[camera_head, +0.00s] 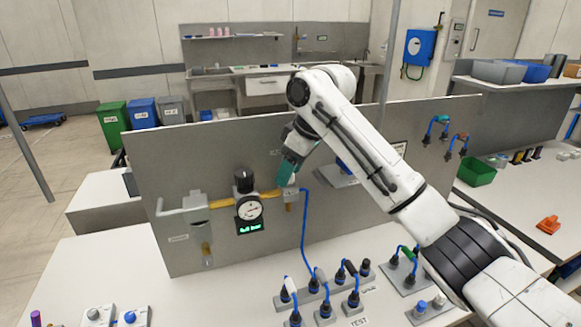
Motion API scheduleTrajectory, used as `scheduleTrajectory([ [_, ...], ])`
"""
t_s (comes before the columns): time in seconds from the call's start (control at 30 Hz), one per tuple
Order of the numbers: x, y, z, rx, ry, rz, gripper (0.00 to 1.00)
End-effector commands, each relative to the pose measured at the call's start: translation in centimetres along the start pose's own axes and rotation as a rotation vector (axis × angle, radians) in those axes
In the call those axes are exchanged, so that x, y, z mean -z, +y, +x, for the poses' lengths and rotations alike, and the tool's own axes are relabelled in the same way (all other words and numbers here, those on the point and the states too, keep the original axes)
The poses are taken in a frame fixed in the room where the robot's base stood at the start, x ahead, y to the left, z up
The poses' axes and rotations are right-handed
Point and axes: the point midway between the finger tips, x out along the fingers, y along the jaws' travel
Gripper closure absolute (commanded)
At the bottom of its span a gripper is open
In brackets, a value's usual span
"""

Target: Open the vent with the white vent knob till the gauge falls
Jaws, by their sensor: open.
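My gripper (287,178), with teal fingers, points down at the pipe fitting on the grey panel, right of the gauge. It is open. A small pale part shows at the fingertips; it may be the white vent knob, but the fingers partly hide it and I cannot tell whether they touch it. The round gauge (250,209) has a white dial and a lit green readout (250,227) ending in "bar"; the figures are too small to read surely. A black knob (244,181) sits above the gauge.
A yellow pipe (222,203) joins a grey fitting (196,208) at left to the gauge. A blue hose (304,229) drops from the right fitting to the bench. Several black connectors with blue cables stand in front. My arm covers part of the panel's right half.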

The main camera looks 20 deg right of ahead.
Motion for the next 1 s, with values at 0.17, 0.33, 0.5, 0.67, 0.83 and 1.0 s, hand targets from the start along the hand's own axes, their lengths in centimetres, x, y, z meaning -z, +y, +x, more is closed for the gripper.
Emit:
scheduleTrajectory([
  [0.17,-0.01,0.0,0.22,0.0,0.0,0.0,0.43],
  [0.33,-0.01,-0.01,0.21,0.0,0.0,0.0,0.48],
  [0.5,-0.01,-0.01,0.2,0.0,0.0,0.0,0.64],
  [0.67,-0.01,-0.01,0.19,0.0,0.0,0.0,0.79],
  [0.83,-0.01,-0.02,0.18,0.001,-0.001,0.0,0.96],
  [1.0,0.0,-0.03,0.16,-0.001,-0.001,0.004,0.99],
])
